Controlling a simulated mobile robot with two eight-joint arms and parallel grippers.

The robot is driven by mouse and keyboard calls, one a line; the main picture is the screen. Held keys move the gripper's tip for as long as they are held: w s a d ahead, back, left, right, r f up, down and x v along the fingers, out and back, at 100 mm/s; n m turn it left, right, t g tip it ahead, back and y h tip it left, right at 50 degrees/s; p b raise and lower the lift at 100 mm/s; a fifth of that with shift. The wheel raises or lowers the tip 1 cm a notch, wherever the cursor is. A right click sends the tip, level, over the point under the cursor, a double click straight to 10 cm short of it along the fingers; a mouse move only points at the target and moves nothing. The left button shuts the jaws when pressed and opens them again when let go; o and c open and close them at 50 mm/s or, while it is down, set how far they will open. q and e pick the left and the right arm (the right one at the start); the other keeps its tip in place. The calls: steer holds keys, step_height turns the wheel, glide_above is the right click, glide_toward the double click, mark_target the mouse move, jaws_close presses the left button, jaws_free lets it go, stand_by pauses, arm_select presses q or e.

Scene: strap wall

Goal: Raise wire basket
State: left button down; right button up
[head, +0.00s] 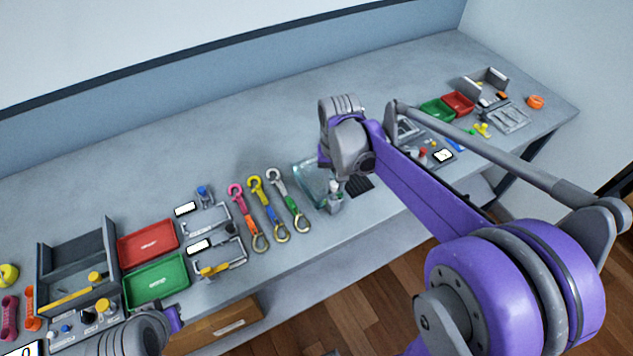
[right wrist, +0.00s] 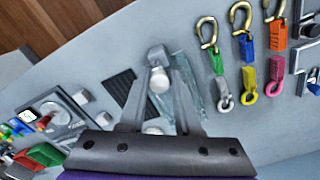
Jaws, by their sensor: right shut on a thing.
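My right gripper (head: 335,197) points down at the table near its front edge. In the right wrist view its two fingers (right wrist: 158,105) stand on either side of a grey fitting with a round pale knob (right wrist: 158,80), and the gripper is shut on it. The fitting's lower part is hard to make out. A clear, glassy tray (head: 312,178) lies beside the gripper, and it also shows in the right wrist view (right wrist: 188,88). I cannot make out a wire basket. Part of my left arm shows at the bottom left, without its fingers.
Several coloured hook straps (head: 262,205) lie left of the gripper. Further left are red (head: 148,243) and green (head: 156,282) trays and a grey open box (head: 78,262). A dark ribbed pad (head: 360,186) lies right of the gripper. The back of the table is clear.

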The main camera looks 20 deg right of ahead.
steer(key=shift+d, duration=0.1)
steer(key=o, duration=0.6)
steer(key=shift+c, duration=0.2)
steer(key=shift+r+p, duration=0.5)
steer(key=shift+r, duration=0.45)
steer(key=shift+w+r+p, duration=0.1)
steer(key=shift+r+p, duration=0.8)
steer(key=shift+r, duration=1.15)
arm_select(q)
steer(key=shift+t, duration=0.3)
steer(key=r, duration=0.1)
steer(key=w+r, duration=0.2)
steer(key=r, duration=0.1)
steer(key=shift+w, duration=0.1)
arm_select(e)
steer(key=shift+c, duration=0.3)
